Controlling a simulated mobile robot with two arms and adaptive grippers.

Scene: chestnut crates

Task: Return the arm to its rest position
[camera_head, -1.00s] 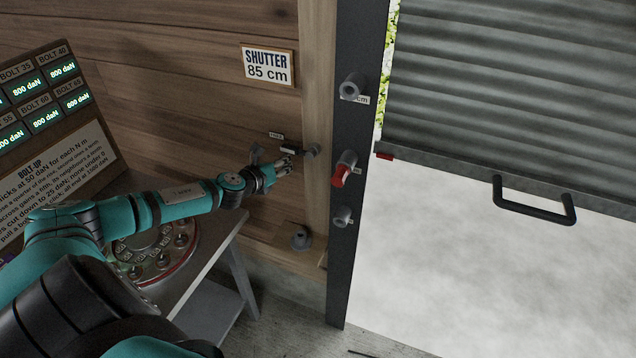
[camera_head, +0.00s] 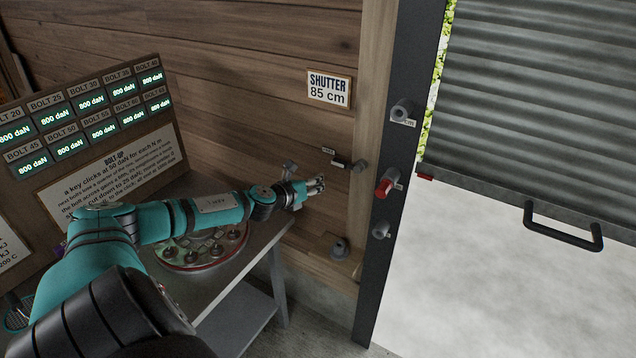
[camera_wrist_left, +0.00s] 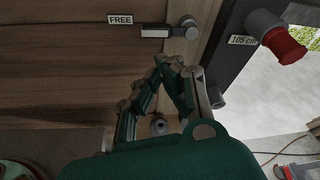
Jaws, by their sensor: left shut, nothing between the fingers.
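My left arm (camera_head: 205,212) is teal and black and reaches across the head view from the lower left toward the wooden wall. Its gripper (camera_head: 318,186) is shut and empty, a little below and left of a small latch (camera_head: 345,164). In the left wrist view the gripper fingers (camera_wrist_left: 172,68) come together in the middle, below the latch (camera_wrist_left: 160,31) labelled FREE, with a visible gap between them and it. My right gripper is in neither view.
A round bolt plate (camera_head: 200,252) lies on a grey table (camera_head: 245,285) under the arm. A dark post (camera_head: 408,150) carries several pegs, one with a red end (camera_head: 384,188). A grey shutter (camera_head: 540,100) with a black handle (camera_head: 562,228) hangs at right, partly raised. A sign (camera_head: 329,89) reads 85 cm.

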